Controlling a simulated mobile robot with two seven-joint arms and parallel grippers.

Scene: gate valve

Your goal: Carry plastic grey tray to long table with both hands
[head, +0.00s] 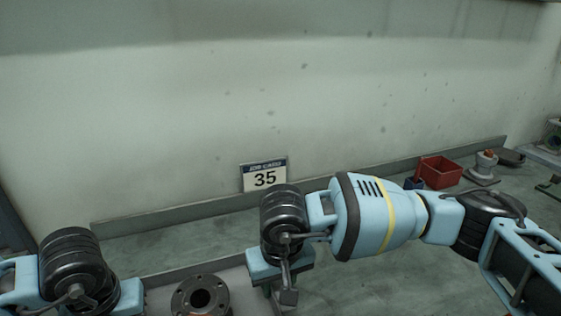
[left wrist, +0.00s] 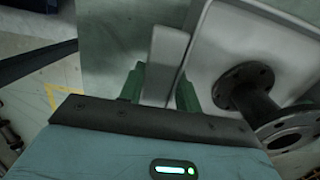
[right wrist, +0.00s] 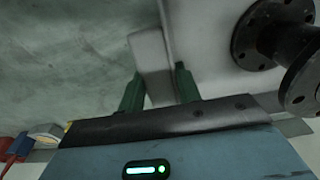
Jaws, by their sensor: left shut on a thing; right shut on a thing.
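The grey plastic tray (head: 160,300) shows at the bottom of the head view, partly cut off, with a dark flanged pipe part (head: 201,298) in it. My right gripper (head: 272,288) is at the tray's right side. In the right wrist view its green fingers (right wrist: 158,88) are shut on the tray's rim tab (right wrist: 150,58). In the left wrist view my left gripper (left wrist: 160,90) is shut on the opposite rim tab (left wrist: 165,58). The left fingertips are hidden in the head view. The long green-topped table (head: 375,275) runs along the wall; whether the tray touches it is unclear.
A job card sign with 35 (head: 264,175) stands at the table's back by the wall. The table between sign and red bin is partly behind my right arm.

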